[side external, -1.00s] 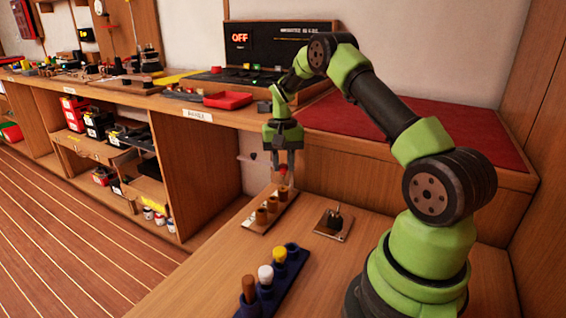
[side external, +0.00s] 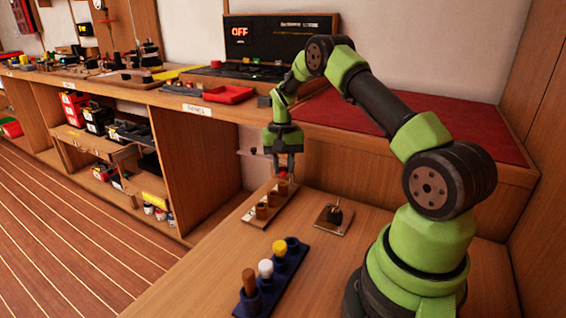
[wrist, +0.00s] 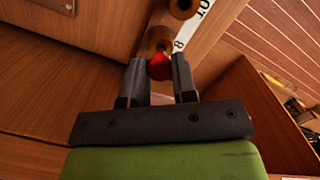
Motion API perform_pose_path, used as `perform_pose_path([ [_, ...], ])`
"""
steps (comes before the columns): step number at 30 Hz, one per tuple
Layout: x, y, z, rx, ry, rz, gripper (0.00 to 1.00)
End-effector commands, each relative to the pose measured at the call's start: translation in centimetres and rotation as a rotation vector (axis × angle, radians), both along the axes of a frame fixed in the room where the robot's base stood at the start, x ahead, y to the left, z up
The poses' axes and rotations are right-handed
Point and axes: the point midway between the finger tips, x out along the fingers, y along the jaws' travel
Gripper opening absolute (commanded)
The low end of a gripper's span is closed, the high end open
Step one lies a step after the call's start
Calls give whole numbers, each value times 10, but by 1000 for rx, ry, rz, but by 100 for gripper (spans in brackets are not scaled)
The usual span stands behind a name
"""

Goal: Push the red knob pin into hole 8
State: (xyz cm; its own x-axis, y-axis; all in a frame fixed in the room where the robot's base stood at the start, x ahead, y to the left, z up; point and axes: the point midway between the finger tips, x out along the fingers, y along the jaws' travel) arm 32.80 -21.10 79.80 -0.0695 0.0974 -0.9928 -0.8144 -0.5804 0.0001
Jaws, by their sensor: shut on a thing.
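My gripper (side external: 283,172) points down over the far end of the wooden rack (side external: 250,219) and is shut on the red knob pin (side external: 283,177). In the wrist view the red knob (wrist: 159,67) shows between the fingertips of my gripper (wrist: 159,72). The knob sits right over the rack's end hole, beside the printed label 8 (wrist: 179,44). The pin's shaft is hidden, so I cannot tell how deep it sits in hole 8. Several brown collars (side external: 262,211) stand along the rack.
A blue rack (side external: 290,262) with a brown, a white and a yellow pin stands at the front. A small square plate with a dark upright part (side external: 334,219) lies right of the wooden rack. A raised wooden ledge (side external: 400,172) stands close behind my gripper.

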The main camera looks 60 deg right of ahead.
Motion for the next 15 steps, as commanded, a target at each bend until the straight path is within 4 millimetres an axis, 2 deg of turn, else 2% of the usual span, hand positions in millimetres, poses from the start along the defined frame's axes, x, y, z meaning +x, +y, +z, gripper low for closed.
perform_pose_path([
  [15, 0, 0, -15, 0, 0, -1, 3],
])
